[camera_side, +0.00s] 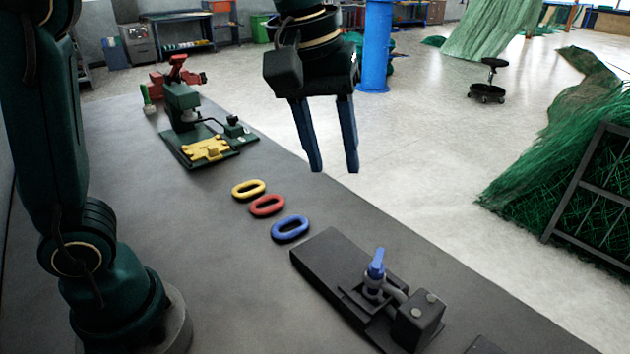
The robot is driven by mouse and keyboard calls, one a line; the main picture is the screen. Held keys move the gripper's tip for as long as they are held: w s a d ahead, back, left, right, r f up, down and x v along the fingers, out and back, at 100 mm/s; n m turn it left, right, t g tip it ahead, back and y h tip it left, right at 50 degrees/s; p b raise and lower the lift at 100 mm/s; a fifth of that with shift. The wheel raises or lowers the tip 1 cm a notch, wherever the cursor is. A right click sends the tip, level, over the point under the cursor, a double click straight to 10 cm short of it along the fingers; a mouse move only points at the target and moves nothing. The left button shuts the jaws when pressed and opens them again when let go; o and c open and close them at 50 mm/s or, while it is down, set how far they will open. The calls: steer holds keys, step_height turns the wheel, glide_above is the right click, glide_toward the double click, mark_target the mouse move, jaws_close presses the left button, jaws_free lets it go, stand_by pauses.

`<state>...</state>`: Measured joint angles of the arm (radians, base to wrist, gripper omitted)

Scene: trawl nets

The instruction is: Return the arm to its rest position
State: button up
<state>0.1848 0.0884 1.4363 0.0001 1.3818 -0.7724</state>
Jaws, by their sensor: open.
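My gripper (334,168) hangs at the top middle of the side view, fingers pointing down and apart, with nothing between them. It is in the air, well above the grey bench (130,210), and touches nothing. My arm stands at the left, and its upper links leave the top of the picture.
A yellow ring (249,183), a red ring (267,198) and a blue ring (290,222) lie in a row on the bench. A green fixture (185,105) with a yellow plate (207,150) stands behind them. A dark fixture with a blue handle (376,264) is in front. Green nets (560,145) lie right.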

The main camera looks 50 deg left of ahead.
steer(key=s+a+f+m+t, duration=0.1)
steer(key=s+a+f+m, duration=0.1)
steer(key=s, duration=0.3)
steer(key=s+a+f+m+t, duration=0.2)
steer(key=s+a+f+m, duration=0.1)
steer(key=s, duration=0.3)
steer(key=shift+s+f+m, duration=0.25)
steer(key=shift+f+m, duration=0.55)
steer(key=shift+m, duration=0.1)
steer(key=shift+o, duration=0.3)
steer(key=shift+a, duration=0.1)
